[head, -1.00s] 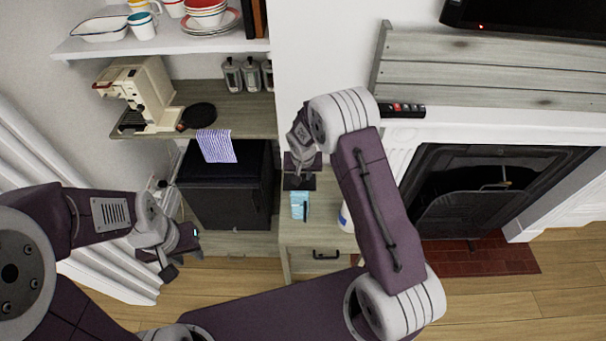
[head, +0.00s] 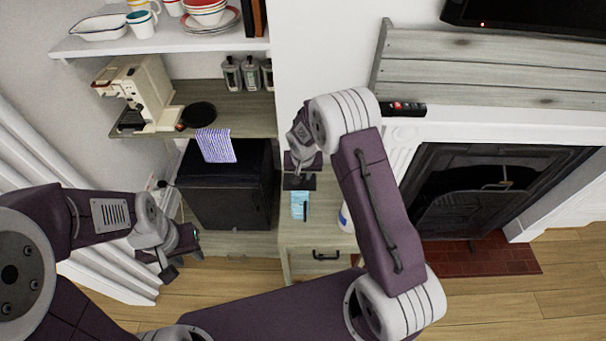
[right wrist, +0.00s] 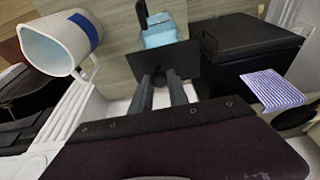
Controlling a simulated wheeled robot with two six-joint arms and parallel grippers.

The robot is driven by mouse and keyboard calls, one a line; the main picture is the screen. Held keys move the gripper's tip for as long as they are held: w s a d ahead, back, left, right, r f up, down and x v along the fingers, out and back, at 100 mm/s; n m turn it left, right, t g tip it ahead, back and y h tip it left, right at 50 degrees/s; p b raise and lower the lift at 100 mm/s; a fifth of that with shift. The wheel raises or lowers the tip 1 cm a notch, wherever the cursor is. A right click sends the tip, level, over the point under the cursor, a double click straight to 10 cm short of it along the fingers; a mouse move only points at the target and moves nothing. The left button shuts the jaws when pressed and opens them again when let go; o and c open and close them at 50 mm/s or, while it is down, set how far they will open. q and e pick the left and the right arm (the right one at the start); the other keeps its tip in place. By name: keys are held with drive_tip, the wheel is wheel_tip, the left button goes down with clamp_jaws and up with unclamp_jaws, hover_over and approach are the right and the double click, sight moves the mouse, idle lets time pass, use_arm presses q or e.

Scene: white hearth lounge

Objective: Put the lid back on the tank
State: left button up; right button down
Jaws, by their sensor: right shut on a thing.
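The tank (head: 299,207) is a small light-blue box on the wooden cabinet top, in the middle of the head view. It also shows in the right wrist view (right wrist: 158,34), behind the lid. The lid (right wrist: 205,72) is a dark square plate with a small knob. My right gripper (right wrist: 164,82) is shut on the knob and holds the lid tilted in the wrist view. In the head view the lid (head: 299,183) shows just behind the tank; whether they touch is unclear. My left gripper (head: 175,265) hangs empty at lower left, its jaw opening unclear.
A black box-shaped appliance (head: 225,195) with a striped cloth (head: 216,146) stands left of the tank. A white jug with a blue band (right wrist: 58,48) stands on the other side, close by. A shelf with a coffee machine (head: 148,92) is behind; a fireplace (head: 490,195) is right.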

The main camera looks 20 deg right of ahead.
idle(0.6)
idle(0.3)
drive_tip(key=c, duration=0.7)
unclamp_jaws()
drive_tip(key=shift+r+p, duration=2.4)
drive_tip(key=shift+r, duration=1.1)
clamp_jaws()
